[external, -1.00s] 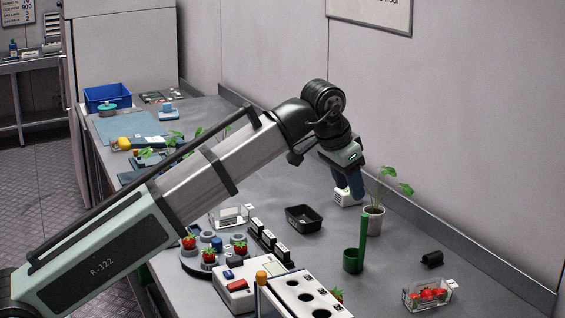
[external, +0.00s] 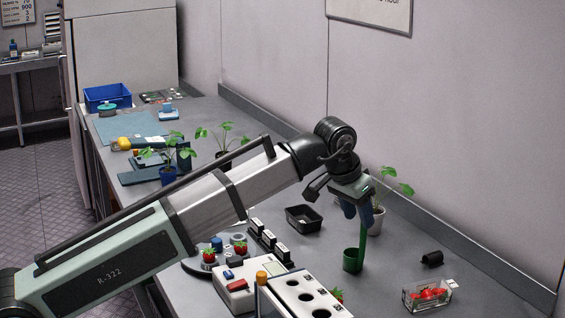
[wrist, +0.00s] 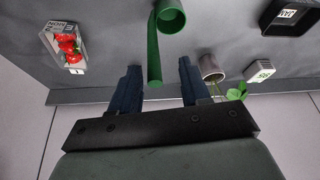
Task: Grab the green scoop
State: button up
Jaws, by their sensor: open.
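The green scoop (external: 353,260) stands on the grey counter, its cup at the bottom and its long handle upright. In the wrist view the scoop (wrist: 171,17) shows its cup at the top, with the handle reaching down toward the space between my fingers. My gripper (external: 361,214) is open, with two blue fingers pointing down around the top of the handle; I cannot tell if either touches it. In the wrist view my gripper (wrist: 157,75) has its fingers well apart, one on each side of the handle's end.
A potted plant (external: 376,222) stands close behind my gripper. A black tray (external: 304,218) is to the left. A clear box of strawberries (external: 428,297) and a black cylinder (external: 432,258) are to the right. A white holed rack (external: 310,298) stands in front. The wall is behind.

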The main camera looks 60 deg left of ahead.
send_over(362, 255)
jog(key=shift+w+a+f, duration=0.15)
jog(key=shift+a+f, duration=0.05)
jog(key=shift+f, duration=1.1)
jog(key=shift+w+a+f, duration=0.1)
jog(key=shift+a+f, duration=0.1)
jog(key=shift+f, duration=1.05)
jog(key=shift+c, duration=0.3)
grip_shut()
